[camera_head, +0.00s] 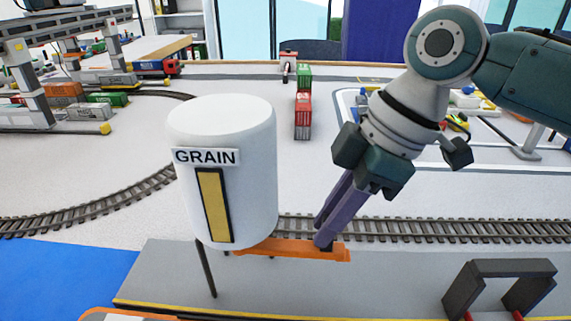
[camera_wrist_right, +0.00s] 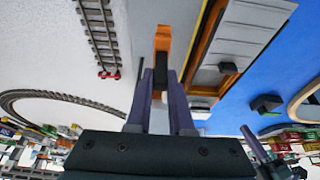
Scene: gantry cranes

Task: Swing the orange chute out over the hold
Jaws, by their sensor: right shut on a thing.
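The orange chute (camera_head: 290,249) is a flat bar sticking out to the right from under the white grain silo (camera_head: 258,150). It lies roughly along the grey quay, parallel to the track. My right gripper (camera_head: 324,238) comes down from the upper right, shut on the chute near its free end. In the right wrist view, the chute (camera_wrist_right: 163,38) shows just beyond the fingertips (camera_wrist_right: 160,82). The silo hides the chute's inner end. A ship's orange edge (camera_head: 100,315) shows at the bottom left; its hold is not clear there. A dark part like my left gripper (camera_wrist_right: 258,148) shows at the lower right, jaws unclear.
The grey quay (camera_head: 165,275) has a yellow edge, with blue water (camera_head: 60,275) to the left. A dark grey frame (camera_head: 510,266) stands at the lower right. A railway track (camera_head: 420,232) runs behind the chute. Red and green containers (camera_head: 303,100) stand farther back.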

